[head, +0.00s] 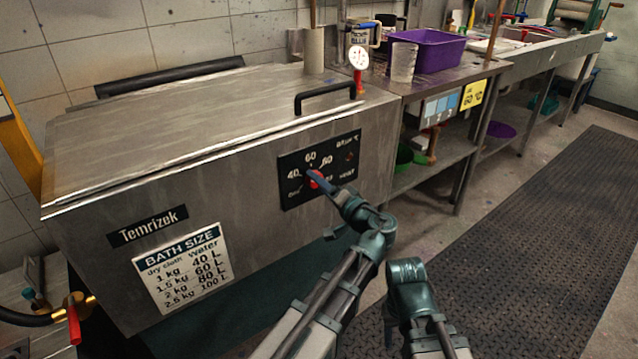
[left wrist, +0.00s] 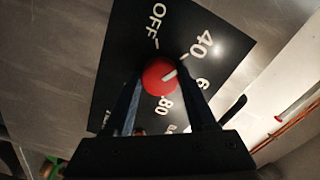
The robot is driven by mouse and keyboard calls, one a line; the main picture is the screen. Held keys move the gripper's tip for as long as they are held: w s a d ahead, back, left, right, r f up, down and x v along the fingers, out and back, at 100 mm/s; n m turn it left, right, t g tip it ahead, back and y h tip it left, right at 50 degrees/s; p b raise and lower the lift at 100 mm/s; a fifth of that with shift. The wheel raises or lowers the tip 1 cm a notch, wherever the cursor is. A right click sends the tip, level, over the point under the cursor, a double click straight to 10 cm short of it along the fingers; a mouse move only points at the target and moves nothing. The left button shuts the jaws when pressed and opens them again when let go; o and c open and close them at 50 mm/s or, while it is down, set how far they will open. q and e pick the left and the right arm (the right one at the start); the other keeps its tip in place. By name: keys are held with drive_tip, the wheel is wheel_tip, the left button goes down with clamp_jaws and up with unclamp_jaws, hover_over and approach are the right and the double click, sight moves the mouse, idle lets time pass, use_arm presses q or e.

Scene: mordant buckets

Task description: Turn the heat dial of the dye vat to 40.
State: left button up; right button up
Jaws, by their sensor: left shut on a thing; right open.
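The steel dye vat (head: 225,215) carries a black dial panel (head: 345,152) on its front, marked OFF, 40, 60 and 80. The red heat dial (head: 316,179) is partly hidden by my left gripper (head: 314,176) in the head view. In the left wrist view, the dial (left wrist: 157,86) sits between the two fingers of my left gripper (left wrist: 160,92), which is shut on it. Its white pointer line slants up and right, near the 40 tick and on the side toward 60. My right arm shows low in the head view, but its fingertips do not.
The vat's lid is shut, with a black handle (head: 325,96) above the panel. A bath size chart (head: 184,268) is on the vat's left front. A bench with a purple tub (head: 428,50) stands to the right. The floor mat (head: 530,220) is clear.

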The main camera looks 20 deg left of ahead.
use_arm(q)
drive_tip(key=o, duration=1.4)
